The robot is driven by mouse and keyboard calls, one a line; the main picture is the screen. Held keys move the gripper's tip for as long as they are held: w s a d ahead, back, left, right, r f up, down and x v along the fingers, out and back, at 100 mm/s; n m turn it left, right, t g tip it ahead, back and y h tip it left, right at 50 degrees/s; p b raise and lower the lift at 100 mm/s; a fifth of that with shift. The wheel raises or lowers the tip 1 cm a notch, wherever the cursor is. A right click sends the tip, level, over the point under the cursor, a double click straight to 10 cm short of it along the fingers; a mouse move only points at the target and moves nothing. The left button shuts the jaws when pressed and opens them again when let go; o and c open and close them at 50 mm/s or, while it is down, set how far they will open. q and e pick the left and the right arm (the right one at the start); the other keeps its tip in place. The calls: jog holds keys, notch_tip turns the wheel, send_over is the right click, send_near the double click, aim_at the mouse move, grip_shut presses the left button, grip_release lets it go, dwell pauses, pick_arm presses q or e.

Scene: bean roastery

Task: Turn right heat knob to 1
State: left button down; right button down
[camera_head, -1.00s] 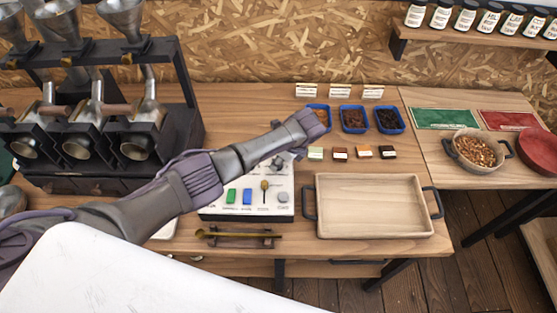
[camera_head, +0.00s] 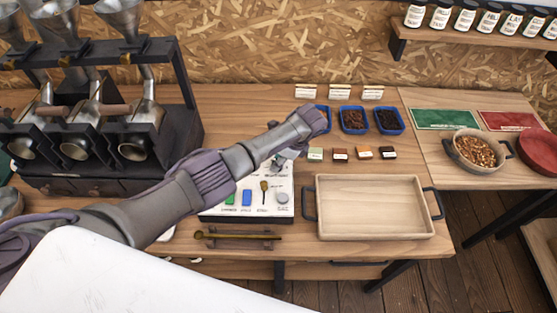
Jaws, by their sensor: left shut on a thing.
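A white control panel (camera_head: 265,211) lies on the table, with a green switch, a blue switch (camera_head: 247,197), a small brass-topped lever (camera_head: 264,186) and a round grey knob (camera_head: 282,198) along its front. My left arm crosses over the panel from the left and hides its back part, including any heat knobs there. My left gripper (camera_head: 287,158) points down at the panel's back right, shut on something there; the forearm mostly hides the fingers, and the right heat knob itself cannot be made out. My right gripper is not in view.
A wooden tray (camera_head: 318,230) with dark handles stands close to the panel's right. A brass scoop (camera_head: 235,235) lies in front of the panel. Blue bins (camera_head: 389,130) and small colored blocks are behind. The black roaster (camera_head: 190,110) stands at the left.

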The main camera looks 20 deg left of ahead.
pick_arm(q)
jog(key=c, duration=0.8)
grip_release()
jog(key=shift+r, duration=0.1)
jog(key=v, duration=1.1)
jog(key=shift+d+r, duration=0.1)
jog(key=shift+r, duration=0.3)
